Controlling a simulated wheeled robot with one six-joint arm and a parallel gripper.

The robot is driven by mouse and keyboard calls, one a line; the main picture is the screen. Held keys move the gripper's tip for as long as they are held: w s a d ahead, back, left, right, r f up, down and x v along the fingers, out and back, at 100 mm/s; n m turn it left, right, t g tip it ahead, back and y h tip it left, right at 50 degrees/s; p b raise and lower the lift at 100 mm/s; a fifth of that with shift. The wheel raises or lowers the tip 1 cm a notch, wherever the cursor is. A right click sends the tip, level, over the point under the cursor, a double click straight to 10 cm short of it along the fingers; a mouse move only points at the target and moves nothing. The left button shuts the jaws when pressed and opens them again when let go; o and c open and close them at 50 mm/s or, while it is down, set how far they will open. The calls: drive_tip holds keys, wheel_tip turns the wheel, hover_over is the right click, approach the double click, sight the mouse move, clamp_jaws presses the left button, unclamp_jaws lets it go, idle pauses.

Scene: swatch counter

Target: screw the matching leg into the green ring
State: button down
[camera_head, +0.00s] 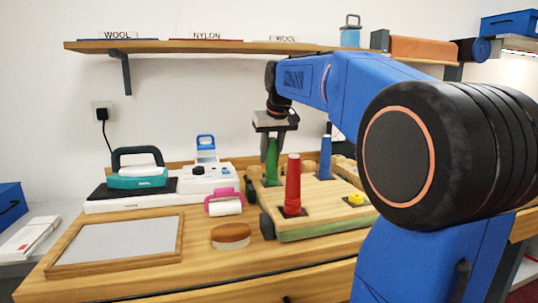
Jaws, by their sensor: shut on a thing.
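My gripper (273,148) points down over the wooden board and is shut on the green leg (272,164), which is upright at the board's back left. The leg's lower end is close to the board; I cannot tell whether it touches. No green ring can be made out; the spot at the leg's foot is partly hidden behind the red leg. The red leg (292,185) stands upright on a dark square plate at the front of the board (325,190). The blue leg (325,158) stands upright at the back. A yellow ring (355,199) lies at the right, with no leg in it.
Left of the board are a pink tape holder (223,203), a brown brush (231,235), a framed grey panel (120,243) and a teal iron (138,172). A shelf (200,46) runs along the wall above. My blue arm hides the right side.

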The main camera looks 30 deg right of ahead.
drive_tip(key=m+h, duration=0.1)
drive_tip(key=m, duration=0.1)
drive_tip(key=m+g, duration=0.1)
drive_tip(key=m, duration=0.1)
drive_tip(key=shift+s+d+f+m+h, duration=0.1)
drive_tip(key=shift+s+d+m+h, duration=0.1)
drive_tip(key=shift+m+h, duration=0.2)
drive_tip(key=m, duration=0.2)
drive_tip(key=m+g+h, duration=0.1)
drive_tip(key=m, duration=0.1)
drive_tip(key=shift+s+d, duration=0.15)
drive_tip(key=shift+d, duration=0.15)
drive_tip(key=c, duration=1.6)
unclamp_jaws()
